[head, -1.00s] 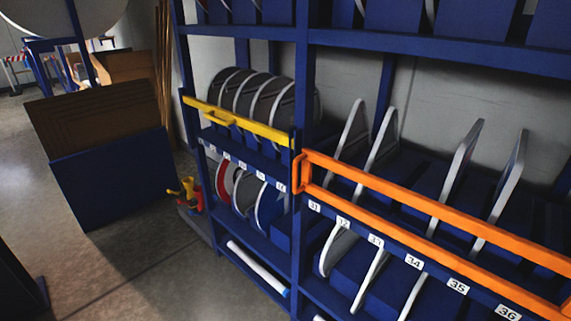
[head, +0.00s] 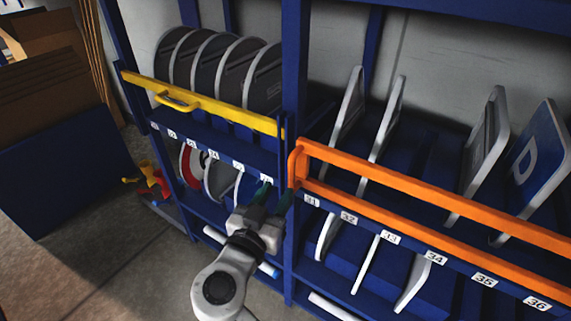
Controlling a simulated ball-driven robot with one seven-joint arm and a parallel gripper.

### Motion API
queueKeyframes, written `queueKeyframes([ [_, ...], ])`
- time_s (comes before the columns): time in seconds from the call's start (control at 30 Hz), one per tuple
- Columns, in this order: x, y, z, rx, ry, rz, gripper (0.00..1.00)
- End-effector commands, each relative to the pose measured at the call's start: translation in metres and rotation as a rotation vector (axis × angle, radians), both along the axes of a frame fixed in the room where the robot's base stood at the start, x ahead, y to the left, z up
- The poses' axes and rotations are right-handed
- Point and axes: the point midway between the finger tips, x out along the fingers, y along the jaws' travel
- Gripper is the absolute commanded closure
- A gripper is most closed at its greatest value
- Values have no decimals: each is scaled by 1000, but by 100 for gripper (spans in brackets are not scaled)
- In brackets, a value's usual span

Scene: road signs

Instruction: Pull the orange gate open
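The orange gate (head: 420,192) spans the front of the right-hand shelf bay as two long bars, joined by an upright piece at its left end beside the blue post. It lies along the shelf front, and its right end runs out of view. My gripper (head: 276,192) is at the lower middle of the head view, pointing up and away, just left of and below the gate's left end. Its two dark green fingers stand apart with nothing seen between them. I cannot tell whether the right finger touches the gate or the post.
A yellow bar with a handle (head: 200,102) crosses the left bay in front of round grey signs (head: 215,66). Blue shelf posts (head: 294,60) flank the bays. Several signs stand behind the gate.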

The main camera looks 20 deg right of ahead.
Motion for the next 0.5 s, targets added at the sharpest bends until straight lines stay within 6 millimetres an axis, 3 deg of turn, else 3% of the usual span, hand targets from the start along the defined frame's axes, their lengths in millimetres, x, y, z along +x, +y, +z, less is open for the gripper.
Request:
queueKeyframes([
  [0.3, 42, -41, 2, 1, 4, -4, 62],
  [0.5, 59, -56, 1, 1, 2, -3, 62],
])
